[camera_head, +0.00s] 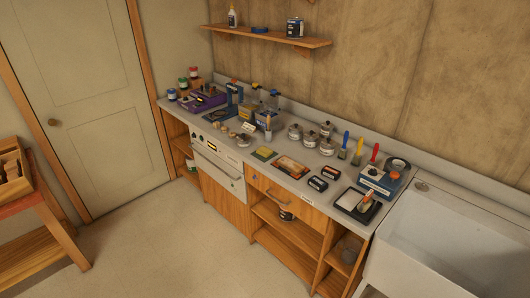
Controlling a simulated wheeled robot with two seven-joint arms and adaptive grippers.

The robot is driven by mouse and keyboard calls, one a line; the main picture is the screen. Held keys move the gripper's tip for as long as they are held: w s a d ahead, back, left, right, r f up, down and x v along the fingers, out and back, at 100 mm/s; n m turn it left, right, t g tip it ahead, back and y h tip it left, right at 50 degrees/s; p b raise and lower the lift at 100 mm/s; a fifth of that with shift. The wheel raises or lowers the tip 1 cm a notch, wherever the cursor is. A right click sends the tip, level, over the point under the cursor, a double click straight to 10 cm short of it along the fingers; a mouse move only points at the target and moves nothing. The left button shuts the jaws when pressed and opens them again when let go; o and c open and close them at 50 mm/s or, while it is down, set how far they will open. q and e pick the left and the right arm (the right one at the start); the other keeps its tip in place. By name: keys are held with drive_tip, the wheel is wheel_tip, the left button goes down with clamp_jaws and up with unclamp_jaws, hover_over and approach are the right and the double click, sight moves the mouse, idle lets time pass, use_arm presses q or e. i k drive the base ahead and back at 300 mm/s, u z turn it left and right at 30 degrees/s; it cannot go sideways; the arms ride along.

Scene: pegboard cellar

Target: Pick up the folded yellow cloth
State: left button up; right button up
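A flat, dark-edged yellow square (264,153) lies on the grey counter, near its front edge and about the middle of its length. It looks like the folded yellow cloth, but it is small in the view and I cannot make out its folds. Nothing covers it. Neither of my grippers shows in the head view.
The counter (343,182) is crowded. An orange-brown flat item (291,166) lies right of the yellow square, and small round items (246,127) lie left. Several lidded jars (310,139) stand behind. A white sink (450,245) is at right. The floor (170,245) in front is clear.

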sight(263, 151)
drive_tip(key=u, duration=0.25)
drive_tip(key=i, duration=2.3)
drive_tip(key=u, duration=0.55)
